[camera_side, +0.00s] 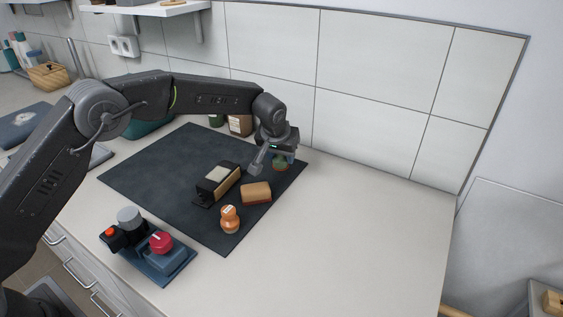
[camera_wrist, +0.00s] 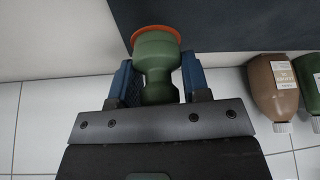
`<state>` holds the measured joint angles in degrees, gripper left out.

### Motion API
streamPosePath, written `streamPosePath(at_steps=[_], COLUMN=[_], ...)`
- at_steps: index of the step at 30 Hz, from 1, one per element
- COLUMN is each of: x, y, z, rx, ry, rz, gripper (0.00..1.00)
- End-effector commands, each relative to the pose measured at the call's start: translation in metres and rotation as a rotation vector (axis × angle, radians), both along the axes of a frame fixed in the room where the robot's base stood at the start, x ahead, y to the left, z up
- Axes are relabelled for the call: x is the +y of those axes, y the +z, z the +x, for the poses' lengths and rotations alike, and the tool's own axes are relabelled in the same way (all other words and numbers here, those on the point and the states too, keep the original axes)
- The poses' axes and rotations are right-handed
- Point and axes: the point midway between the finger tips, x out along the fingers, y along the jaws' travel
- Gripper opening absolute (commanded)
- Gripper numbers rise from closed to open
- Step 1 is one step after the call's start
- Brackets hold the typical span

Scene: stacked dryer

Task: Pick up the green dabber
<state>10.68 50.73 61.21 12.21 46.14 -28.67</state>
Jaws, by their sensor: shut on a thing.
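The green dabber (camera_wrist: 158,62) is between the two blue fingers of my gripper (camera_wrist: 158,82) in the wrist view. It has a narrow waist and an orange-red rim at its far end. My gripper is shut on it. In the side view, my gripper (camera_side: 275,158) is at the back right of the dark mat (camera_side: 150,165), with the green dabber (camera_side: 281,163) partly hidden at its fingers. I cannot tell whether the dabber touches the mat.
An orange dabber (camera_side: 230,220), a tan block (camera_side: 256,193) and a black holder with a pale top (camera_side: 217,184) are on the mat. A control box with a red button (camera_side: 161,242) stands front left. Bottles (camera_wrist: 273,85) stand near the wall. The right counter is clear.

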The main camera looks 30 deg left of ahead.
Motion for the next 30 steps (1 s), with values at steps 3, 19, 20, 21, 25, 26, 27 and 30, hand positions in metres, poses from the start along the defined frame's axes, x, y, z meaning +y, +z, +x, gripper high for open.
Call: streamPosePath(at_steps=[3,19,20,21,25,26,27,30], x=[0.016,0.105,0.106,0.108,0.111,0.111,0.111,0.111], y=[0.019,0.074,0.075,0.077,0.078,0.078,0.078,0.078], z=[-0.004,-0.035,-0.035,-0.036,-0.037,-0.037,-0.037,-0.037], rx=[-0.001,0.0,0.0,-0.001,0.0,0.0,0.0,0.0], ry=[0.005,0.002,0.001,0.001,0.0,0.0,0.0,0.0], rz=[0.0,0.0,0.0,0.0,0.0,0.0,0.0,0.0], gripper=[0.2,0.2,0.2,0.2,0.2,0.2,0.2,0.2])
